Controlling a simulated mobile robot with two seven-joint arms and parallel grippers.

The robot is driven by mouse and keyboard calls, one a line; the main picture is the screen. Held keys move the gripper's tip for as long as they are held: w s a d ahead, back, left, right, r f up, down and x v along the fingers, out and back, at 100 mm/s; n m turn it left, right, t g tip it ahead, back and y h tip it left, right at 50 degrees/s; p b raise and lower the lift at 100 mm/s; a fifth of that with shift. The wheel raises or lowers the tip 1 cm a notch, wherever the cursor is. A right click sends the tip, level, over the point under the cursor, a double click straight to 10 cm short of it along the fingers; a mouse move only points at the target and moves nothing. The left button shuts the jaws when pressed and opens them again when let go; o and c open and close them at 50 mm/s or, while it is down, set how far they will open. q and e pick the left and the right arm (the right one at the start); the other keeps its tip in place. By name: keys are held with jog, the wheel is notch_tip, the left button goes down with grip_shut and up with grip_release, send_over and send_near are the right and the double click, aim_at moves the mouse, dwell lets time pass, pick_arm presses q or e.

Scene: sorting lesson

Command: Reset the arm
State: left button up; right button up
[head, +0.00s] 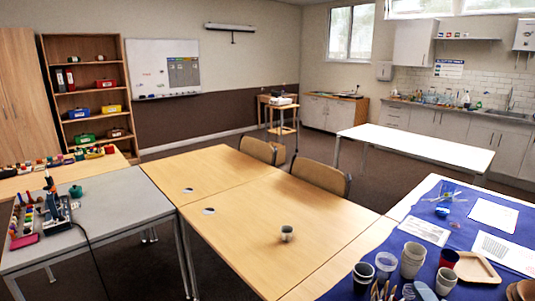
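Neither of my arms nor grippers shows in the head view. A small grey cup (287,233) stands upright on the near wooden table (240,245), towards its right side. No gripper is near it.
A grey table (120,207) at left bears a dark device with a cable and a small green pot (76,191). A blue-covered table (470,235) at right holds stacked cups (413,260), papers and a tray (477,267). Two chairs (320,175) stand behind the wooden tables. Much wooden tabletop is clear.

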pick_arm(q)
notch_tip(320, 180, down, 11)
jog(key=s+b, duration=0.1)
jog(key=b, duration=0.8)
jog(key=shift+r+g, duration=0.2)
jog(key=shift+g, duration=0.1)
pick_arm(e)
jog(key=s+a+f+n+g, duration=0.1)
jog(key=s+f+n+g, duration=0.2)
jog(key=s+f+n, duration=0.3)
jog(key=s+a+f+n+g+h, duration=0.1)
jog(key=s+f+n, duration=0.5)
jog(key=f, duration=0.7)
jog(key=s+a+f+n+g+h, duration=0.1)
jog(key=s+f+n+g, duration=0.3)
jog(key=s+f+n, duration=0.3)
notch_tip(320, 180, down, 3)
jog(key=shift+a+r+n+g, duration=0.2)
jog(key=shift+n+g, duration=0.1)
jog(key=shift+n, duration=0.6)
pick_arm(q)
jog(key=shift+s+f, duration=0.1)
